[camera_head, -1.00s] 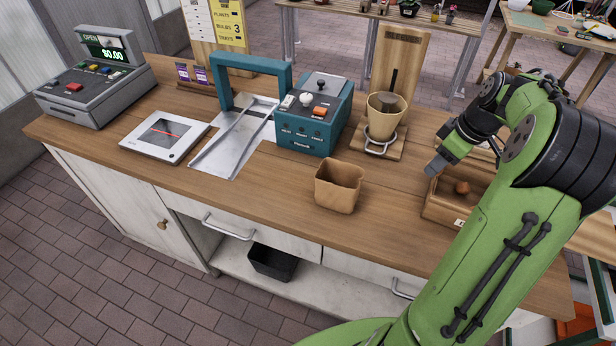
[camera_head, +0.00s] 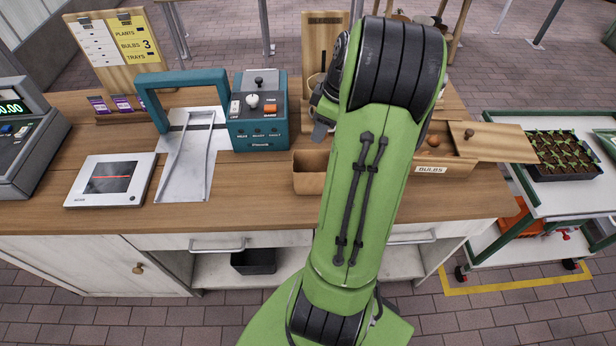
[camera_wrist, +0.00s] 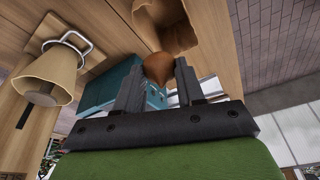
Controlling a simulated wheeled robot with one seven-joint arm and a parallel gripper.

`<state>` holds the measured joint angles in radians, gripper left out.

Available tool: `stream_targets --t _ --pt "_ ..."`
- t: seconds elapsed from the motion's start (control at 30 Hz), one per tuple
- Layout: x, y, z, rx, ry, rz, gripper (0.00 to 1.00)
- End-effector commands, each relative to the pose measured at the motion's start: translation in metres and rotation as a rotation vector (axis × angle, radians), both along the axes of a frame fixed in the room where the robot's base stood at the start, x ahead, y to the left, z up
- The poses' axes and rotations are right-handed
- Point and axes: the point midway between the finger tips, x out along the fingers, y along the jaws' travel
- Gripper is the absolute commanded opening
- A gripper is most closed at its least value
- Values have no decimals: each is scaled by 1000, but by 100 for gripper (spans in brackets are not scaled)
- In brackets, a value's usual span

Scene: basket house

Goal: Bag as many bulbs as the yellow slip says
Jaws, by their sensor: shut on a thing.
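The yellow slip (camera_head: 133,43) on the board at the back left reads "BULBS 3". The brown paper bag (camera_head: 308,172) stands open on the counter, partly behind my arm. The wooden box labelled "BULBS" (camera_head: 458,168) is to its right, with a brown bulb (camera_head: 434,141) visible inside. My gripper (camera_wrist: 158,76) is shut on a brown bulb (camera_wrist: 160,66). In the wrist view the paper bag (camera_wrist: 172,32) lies just beyond the held bulb. I cannot tell whether the bulb is over its opening. The bag's inside is hidden in the head view.
A teal sealing machine (camera_head: 258,118) and metal chute stand left of the bag. A scale (camera_head: 110,181) and cash register (camera_head: 22,135) are further left. A cone-shaped pot (camera_wrist: 50,75) on a stand is close by in the wrist view.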

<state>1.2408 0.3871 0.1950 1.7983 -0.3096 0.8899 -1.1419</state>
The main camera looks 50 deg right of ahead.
Motion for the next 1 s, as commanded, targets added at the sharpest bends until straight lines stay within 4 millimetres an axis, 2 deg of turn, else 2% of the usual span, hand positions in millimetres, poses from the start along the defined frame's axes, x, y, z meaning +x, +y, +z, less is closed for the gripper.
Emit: stream_targets --t 0.03,0.13,0.43,0.47,0.63,0.9,1.0 --pt "0 0 -16 1 0 -1 9" --pt "0 0 -29 0 0 -1 9" --pt "0 0 -31 -1 0 0 9" --pt "0 0 -31 0 0 0 41" --pt "0 0 -30 0 0 0 67" --pt "0 0 -30 0 0 0 68" --pt "-2 -2 -21 -2 -1 -2 68"
